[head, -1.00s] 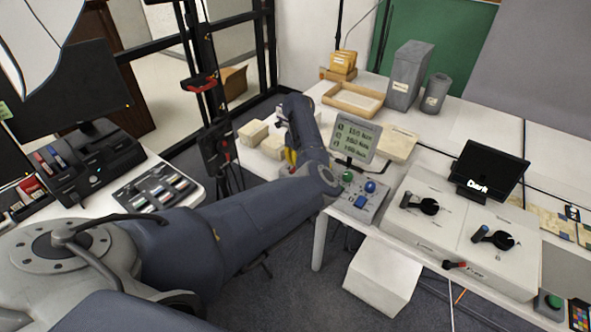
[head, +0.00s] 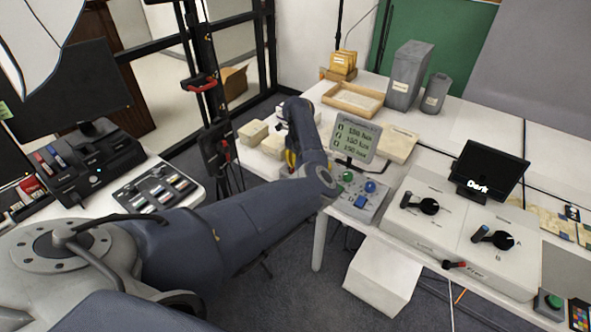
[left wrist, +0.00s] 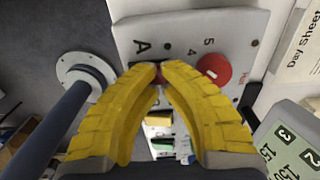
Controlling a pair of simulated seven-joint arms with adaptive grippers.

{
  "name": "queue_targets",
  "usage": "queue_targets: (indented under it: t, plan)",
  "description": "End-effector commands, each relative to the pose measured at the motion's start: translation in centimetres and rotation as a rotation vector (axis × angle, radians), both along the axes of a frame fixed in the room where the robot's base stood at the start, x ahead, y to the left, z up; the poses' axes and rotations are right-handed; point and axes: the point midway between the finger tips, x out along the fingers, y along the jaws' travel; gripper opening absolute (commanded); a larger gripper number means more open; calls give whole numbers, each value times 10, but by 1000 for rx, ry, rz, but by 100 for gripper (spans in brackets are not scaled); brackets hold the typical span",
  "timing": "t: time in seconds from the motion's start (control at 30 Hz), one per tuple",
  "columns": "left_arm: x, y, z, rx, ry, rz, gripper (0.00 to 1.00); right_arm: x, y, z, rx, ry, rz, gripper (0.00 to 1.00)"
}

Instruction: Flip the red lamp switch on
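My left gripper (left wrist: 159,70) has yellow fingers whose tips meet in front of a pale panel (left wrist: 190,22) marked A, 4 and 5. A small dark red bit shows at the tips; I cannot tell whether it is a switch or is gripped. A round red knob or button (left wrist: 213,68) sits on the panel just right of the tips. In the head view only a yellow sliver of the gripper shows, behind my left arm. I cannot tell which red part is the lamp switch.
A display of lux readings (head: 355,139) stands close to my left arm, beside a box with green and blue buttons (head: 360,196). A dark screen reading "Dark" (head: 490,168) stands on the control box. Pale blocks (head: 253,132) lie near the table's left end.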

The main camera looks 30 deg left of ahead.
Motion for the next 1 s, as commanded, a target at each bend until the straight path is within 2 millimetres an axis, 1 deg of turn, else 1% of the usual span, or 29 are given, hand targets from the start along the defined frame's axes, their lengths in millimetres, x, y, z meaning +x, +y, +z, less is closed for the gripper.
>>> queue_targets:
  t: [0.67, 0.77, 1.0]
  plan:
    - [0, 0, -9, -1, 1, -1, 0, 0, 0, 0, 0, 0, 0, 44]
    - [0, 0, -6, 0, 1, -1, 0, 0, 0, 0, 0, 0, 0, 44]
    - [0, -1, 9, 0, 0, -1, 0, 0, 0, 0, 0, 0, 0, 44]
